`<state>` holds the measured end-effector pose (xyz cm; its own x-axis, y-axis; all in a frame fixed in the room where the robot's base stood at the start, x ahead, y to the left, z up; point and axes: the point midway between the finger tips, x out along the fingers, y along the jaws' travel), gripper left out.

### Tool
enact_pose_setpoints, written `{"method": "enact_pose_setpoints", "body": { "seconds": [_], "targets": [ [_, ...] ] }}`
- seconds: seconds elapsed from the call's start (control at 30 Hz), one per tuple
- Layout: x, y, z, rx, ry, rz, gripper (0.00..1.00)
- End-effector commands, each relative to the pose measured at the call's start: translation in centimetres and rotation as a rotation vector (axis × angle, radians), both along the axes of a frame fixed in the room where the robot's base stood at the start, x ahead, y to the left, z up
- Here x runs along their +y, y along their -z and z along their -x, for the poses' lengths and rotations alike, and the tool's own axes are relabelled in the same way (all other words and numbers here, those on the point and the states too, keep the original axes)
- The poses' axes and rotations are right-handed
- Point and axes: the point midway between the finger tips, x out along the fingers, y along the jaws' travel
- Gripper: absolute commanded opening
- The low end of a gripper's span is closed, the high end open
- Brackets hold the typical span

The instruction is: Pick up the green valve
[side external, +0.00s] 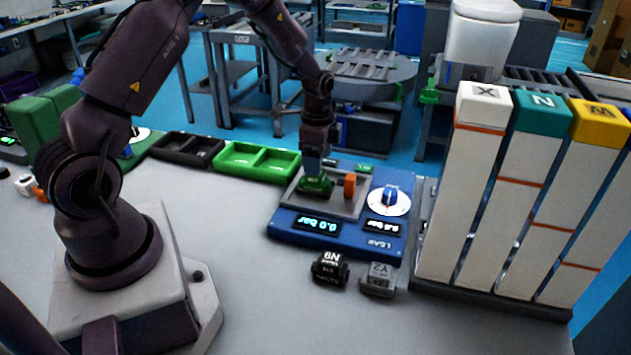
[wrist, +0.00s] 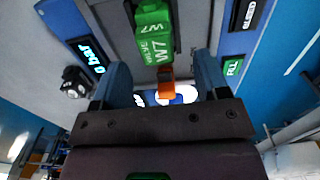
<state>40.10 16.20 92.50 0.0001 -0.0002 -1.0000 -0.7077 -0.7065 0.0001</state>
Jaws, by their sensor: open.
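The green valve (side external: 314,184) sits in the grey recess of the blue test station (side external: 283,226). In the wrist view the green valve (wrist: 153,35) shows white "W7" lettering, and its top is cut off by the picture edge. My gripper (side external: 314,168) is right above the valve, pointing down, and partly hides it. In the wrist view my gripper (wrist: 162,63) is open, with one finger on each side and nothing clasped. The valve shows ahead of the gap between the fingers. I cannot tell whether a finger touches it.
An orange block (side external: 350,185) stands beside the valve in the recess. A dial (side external: 389,201) is to its right. A black valve (side external: 329,268) and a grey valve (side external: 378,279) lie in front. A green tray (side external: 257,160) is at left; tall white columns (side external: 463,190) stand at right.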

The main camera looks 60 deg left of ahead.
Motion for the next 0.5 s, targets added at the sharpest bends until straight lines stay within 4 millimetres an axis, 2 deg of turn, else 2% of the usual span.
{"method": "enact_pose_setpoints", "body": {
  "seconds": [0.3,0.5],
  "targets": [
    [0.0,4.4,0.6,0.004,-0.001,0.001,0.68],
    [0.0,5.1,0.6,0.0,-0.001,0.0,0.68]
  ]
}}
